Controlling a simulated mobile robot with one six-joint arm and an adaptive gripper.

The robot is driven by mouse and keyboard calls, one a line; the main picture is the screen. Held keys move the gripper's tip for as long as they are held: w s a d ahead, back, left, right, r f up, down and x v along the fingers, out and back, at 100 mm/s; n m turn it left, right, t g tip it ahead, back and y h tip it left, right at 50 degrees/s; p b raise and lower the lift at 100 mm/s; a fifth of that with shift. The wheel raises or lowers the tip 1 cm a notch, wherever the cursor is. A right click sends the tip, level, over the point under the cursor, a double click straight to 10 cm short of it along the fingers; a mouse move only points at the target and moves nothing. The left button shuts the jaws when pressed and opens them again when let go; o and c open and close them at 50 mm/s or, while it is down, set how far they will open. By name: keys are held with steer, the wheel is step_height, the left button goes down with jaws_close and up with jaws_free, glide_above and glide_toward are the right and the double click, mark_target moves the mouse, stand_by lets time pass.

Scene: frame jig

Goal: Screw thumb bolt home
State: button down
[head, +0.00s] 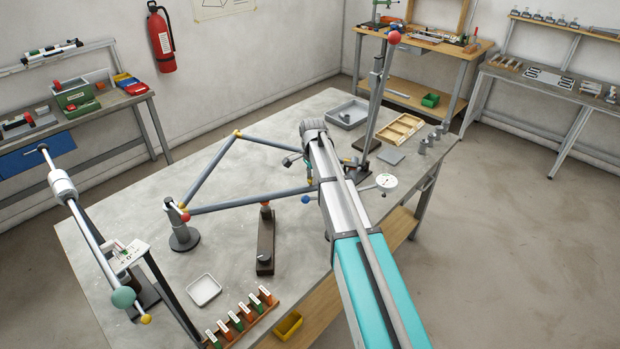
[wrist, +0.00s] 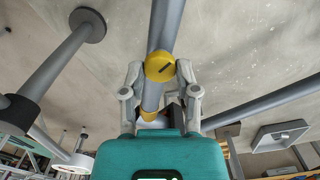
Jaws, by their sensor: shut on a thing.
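I take this to be the thumb bolt. It sits against a grey tube (wrist: 167,25); its thread is hidden, so I cannot tell how deep it is.
On the bench (head: 120,225), a post with a red ball (head: 394,38) rises right of my arm, near a dial gauge (head: 386,182). A dark block (head: 265,243) with a red knob, a white tray (head: 204,290) and a bolt rack (head: 238,322) stand at the front.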

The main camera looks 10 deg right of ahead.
steer(key=shift+s+m, duration=0.15)
steer(key=shift+m, duration=0.35)
steer(key=shift+c, duration=1.7)
jaws_free()
steer(key=shift+r, duration=0.1)
